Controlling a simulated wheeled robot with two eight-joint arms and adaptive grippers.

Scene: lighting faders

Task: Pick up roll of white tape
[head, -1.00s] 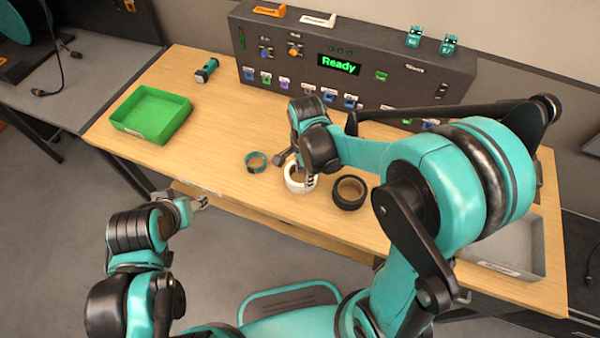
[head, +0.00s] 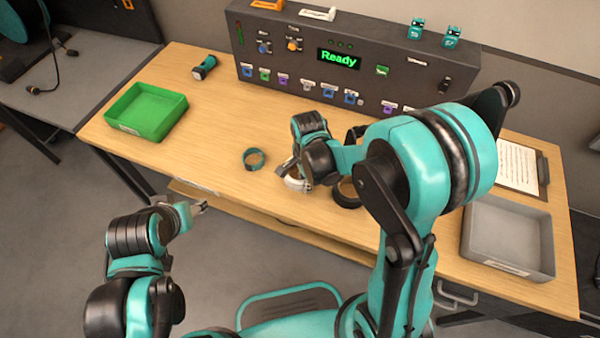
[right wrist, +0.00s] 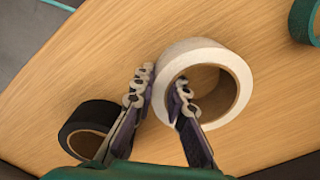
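The roll of white tape (head: 295,184) lies flat on the wooden table, partly hidden by my right gripper in the head view. In the right wrist view the white tape (right wrist: 192,54) shows as a ring with a brown inner core. My right gripper (right wrist: 160,92) is open, its two fingers apart at the roll's left wall. One finger is outside the ring and the other is over or in its hole. I cannot tell whether they touch it. My left gripper (head: 203,207) hangs off the table's front edge; its opening is too small to judge.
A black tape roll (head: 346,197) lies right of the white one, and a teal roll (head: 246,165) lies to its left. A green tray (head: 181,108) is at the left, a grey tray (head: 508,264) at the right. The fader console (head: 420,92) stands behind.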

